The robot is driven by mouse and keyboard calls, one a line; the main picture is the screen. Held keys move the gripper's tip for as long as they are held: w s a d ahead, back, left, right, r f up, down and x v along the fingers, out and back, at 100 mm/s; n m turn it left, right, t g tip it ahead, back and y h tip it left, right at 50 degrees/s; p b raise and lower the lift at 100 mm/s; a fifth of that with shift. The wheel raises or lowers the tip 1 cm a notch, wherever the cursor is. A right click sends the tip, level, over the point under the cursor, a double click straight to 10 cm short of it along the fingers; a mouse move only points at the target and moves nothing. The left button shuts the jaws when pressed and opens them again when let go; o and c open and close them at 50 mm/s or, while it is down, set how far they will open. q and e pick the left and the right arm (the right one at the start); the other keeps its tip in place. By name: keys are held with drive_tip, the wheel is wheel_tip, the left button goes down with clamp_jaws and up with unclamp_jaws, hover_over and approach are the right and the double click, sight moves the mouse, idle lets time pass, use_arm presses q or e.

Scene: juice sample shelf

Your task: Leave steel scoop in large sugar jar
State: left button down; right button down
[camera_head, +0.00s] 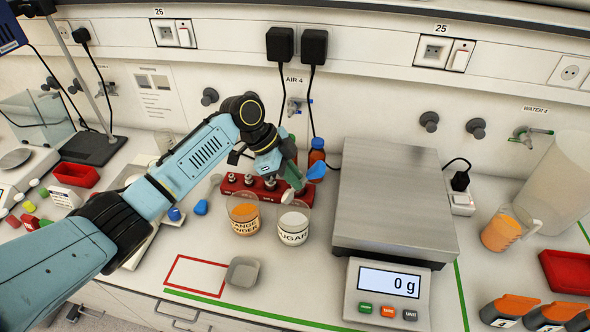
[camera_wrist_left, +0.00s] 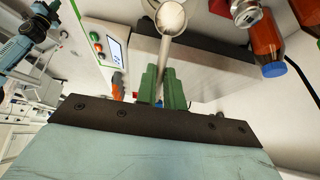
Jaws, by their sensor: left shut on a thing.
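The large sugar jar (camera_head: 293,238) is a clear jar with white contents and a SUGAR label, standing on the bench left of the scale. My left gripper (camera_head: 292,178) is above it, shut on the steel scoop (camera_head: 287,197), whose bowl shows just over the jar's mouth. I cannot tell whether the bowl touches the sugar. In the left wrist view, the green fingertips (camera_wrist_left: 163,88) pinch the handle of the scoop (camera_wrist_left: 171,18), and its round bowl looks pale or white inside. The jar is not clear in that view. My right gripper is not in view.
An orange powder jar (camera_head: 245,226) stands close left of the sugar jar. A red rack (camera_head: 232,187) and a brown bottle (camera_head: 317,158) are behind. The scale (camera_head: 400,205) reads 0 g. A grey dish (camera_head: 243,271) sits in front, beside a red-outlined area.

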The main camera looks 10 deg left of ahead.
sight(287, 194)
use_arm(q)
drive_tip(key=shift+a+f+h+b, duration=0.2)
drive_tip(key=shift+f+b, duration=0.25)
drive_tip(key=shift+f, duration=0.15)
drive_tip(key=shift+a+f+h+b, duration=0.15)
drive_tip(key=shift+f+b, duration=0.25)
drive_tip(key=shift+f, duration=0.2)
drive_tip(key=shift+h, duration=0.85)
drive_tip(key=f+b, duration=0.2)
drive_tip(key=a+f+b, duration=0.1)
drive_tip(key=f+b, duration=0.1)
drive_tip(key=b, duration=0.1)
drive_tip(key=shift+f, duration=0.15)
drive_tip(key=shift+f+b, duration=2.2)
drive_tip(key=shift+f, duration=0.25)
drive_tip(key=c, duration=1.4)
unclamp_jaws()
drive_tip(key=shift+c, duration=0.2)
drive_tip(key=shift+a, duration=0.1)
